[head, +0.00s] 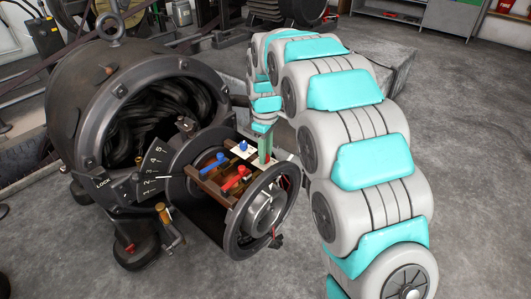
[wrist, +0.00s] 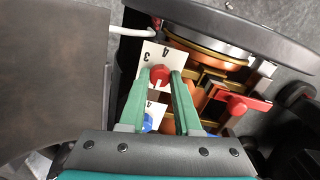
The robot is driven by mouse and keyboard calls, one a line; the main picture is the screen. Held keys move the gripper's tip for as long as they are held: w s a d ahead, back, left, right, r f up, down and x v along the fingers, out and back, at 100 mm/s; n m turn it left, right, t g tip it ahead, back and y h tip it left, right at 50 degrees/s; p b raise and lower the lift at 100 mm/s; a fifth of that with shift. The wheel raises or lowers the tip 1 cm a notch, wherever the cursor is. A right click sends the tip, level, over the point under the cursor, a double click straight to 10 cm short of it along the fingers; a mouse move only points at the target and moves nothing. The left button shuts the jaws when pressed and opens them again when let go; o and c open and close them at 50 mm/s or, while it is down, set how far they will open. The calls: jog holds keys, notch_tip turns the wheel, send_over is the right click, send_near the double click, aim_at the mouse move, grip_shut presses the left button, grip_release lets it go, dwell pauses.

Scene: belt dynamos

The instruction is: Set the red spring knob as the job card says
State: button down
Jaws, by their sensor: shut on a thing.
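The red spring knob (wrist: 159,75) sits on a white plate (wrist: 150,52) with printed numbers; a 3 and a 4 show beside it, upside down in the wrist view. My gripper (wrist: 160,80) has its two green fingers on either side of the knob, shut on it. In the head view my gripper (head: 265,147) points down over the right end of the white plate (head: 236,151), and its fingers mostly hide the red knob. A blue knob (wrist: 148,122) is on the same plate, partly behind a finger; it also shows in the head view (head: 242,145). I see no readable job card.
A red-handled lever (head: 235,178) and a blue-handled lever (head: 214,163) stand close by on the brush gear. A dark quadrant with LOCK and numbers (head: 145,180) is at left, beside the big dynamo housing (head: 85,90). The round end drum (head: 262,215) is in front.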

jog(key=shift+n, duration=0.3)
jog(key=c, duration=0.6)
grip_release()
jog(key=shift+r, duration=0.15)
notch_tip(320, 180, up, 7)
jog(key=shift+r, duration=0.25)
